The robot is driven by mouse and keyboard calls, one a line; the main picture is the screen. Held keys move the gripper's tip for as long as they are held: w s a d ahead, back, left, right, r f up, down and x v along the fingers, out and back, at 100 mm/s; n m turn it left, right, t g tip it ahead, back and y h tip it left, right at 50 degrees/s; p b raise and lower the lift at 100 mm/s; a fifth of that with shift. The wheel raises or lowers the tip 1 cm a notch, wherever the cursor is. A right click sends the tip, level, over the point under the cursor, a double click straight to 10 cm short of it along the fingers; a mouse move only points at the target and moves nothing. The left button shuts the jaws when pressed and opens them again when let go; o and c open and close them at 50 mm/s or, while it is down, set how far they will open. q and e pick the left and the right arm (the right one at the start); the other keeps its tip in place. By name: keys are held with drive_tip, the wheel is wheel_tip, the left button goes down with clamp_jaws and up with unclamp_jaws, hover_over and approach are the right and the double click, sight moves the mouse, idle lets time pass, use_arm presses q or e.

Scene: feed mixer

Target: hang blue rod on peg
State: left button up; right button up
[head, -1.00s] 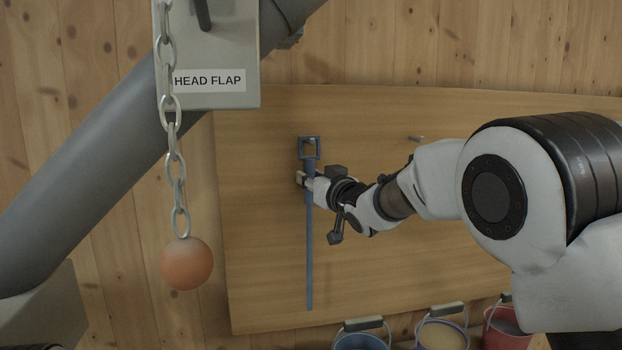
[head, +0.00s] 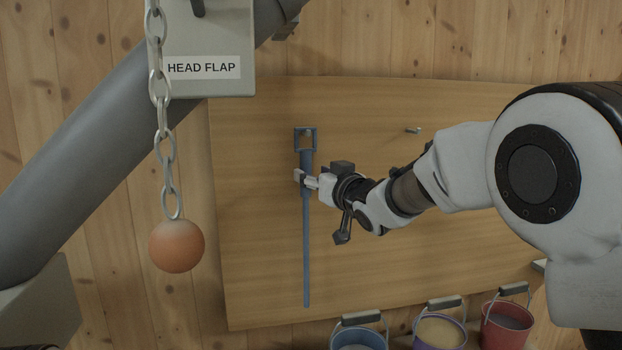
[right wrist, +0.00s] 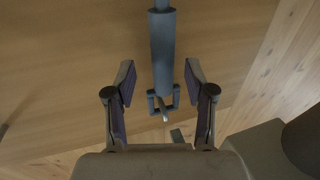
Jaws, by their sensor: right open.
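The blue rod (head: 306,230) hangs upright against the wooden board, its square loop (head: 297,141) at the top. A peg tip shows inside the loop, and the right wrist view shows the peg (right wrist: 165,113) passing through it. My right gripper (head: 306,181) is at the upper part of the rod, just below the loop. In the right wrist view its fingers (right wrist: 160,75) are spread apart, with the rod (right wrist: 162,50) between them in the picture and clear space on both sides. My left gripper is not in view.
A second metal peg (head: 413,129) sticks out of the board (head: 250,250) to the right. Several buckets stand below, including a red one (head: 508,325). A chain with an orange ball (head: 177,246), a grey pipe (head: 90,170) and the head flap box (head: 215,40) are at left.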

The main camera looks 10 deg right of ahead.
drive_tip(key=b+v, duration=0.2)
drive_tip(key=v, duration=0.4)
idle(0.4)
drive_tip(key=shift+w+a, duration=0.1)
